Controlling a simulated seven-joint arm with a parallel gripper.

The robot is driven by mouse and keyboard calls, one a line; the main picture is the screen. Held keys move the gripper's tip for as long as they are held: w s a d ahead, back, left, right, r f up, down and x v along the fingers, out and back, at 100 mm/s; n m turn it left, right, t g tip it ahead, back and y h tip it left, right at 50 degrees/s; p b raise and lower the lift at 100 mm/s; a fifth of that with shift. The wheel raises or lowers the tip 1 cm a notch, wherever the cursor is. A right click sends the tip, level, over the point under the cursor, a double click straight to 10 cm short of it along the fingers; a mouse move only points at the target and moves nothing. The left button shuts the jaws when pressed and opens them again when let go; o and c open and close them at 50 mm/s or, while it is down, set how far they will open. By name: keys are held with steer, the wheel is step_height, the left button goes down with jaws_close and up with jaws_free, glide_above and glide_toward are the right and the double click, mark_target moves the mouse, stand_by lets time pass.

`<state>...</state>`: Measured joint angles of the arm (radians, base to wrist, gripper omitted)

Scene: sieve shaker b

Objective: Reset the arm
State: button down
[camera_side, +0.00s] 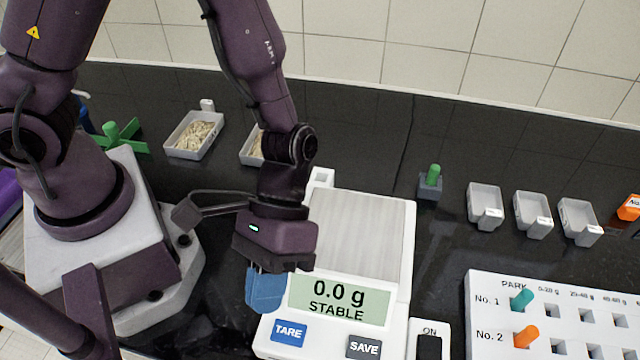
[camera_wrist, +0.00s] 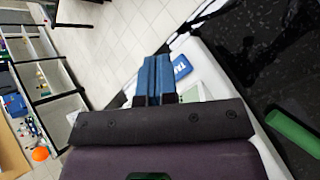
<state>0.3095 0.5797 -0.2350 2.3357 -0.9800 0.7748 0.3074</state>
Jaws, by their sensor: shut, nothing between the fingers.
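My arm is purple, and it bends down from the upper left of the side view. My gripper (camera_side: 265,290) has blue fingers and hangs at the left front edge of the white scale, beside the TARE button. In the wrist view my gripper (camera_wrist: 153,78) shows its two blue fingers pressed together with nothing between them. From the side view I cannot tell whether the fingertips touch the scale.
The scale (camera_side: 372,230) reads 0.0 g STABLE, its plate bare. Trays with pale contents (camera_side: 194,136) stand behind my arm. Empty grey trays (camera_side: 533,213) and a white peg board (camera_side: 484,318) with teal and orange pegs are at right.

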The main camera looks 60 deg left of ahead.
steer(key=w+a+r+t+y, duration=0.2)
steer(key=a+r+t, duration=0.4)
steer(key=a+r, duration=0.5)
steer(key=w+a+r+t+y, duration=0.2)
steer(key=a+r+t+y, duration=0.2)
steer(key=a+r, duration=0.7)
steer(key=shift+a+r+m+t, duration=0.3)
steer(key=shift+r+m+t, duration=0.1)
steer(key=shift+t, duration=0.6)
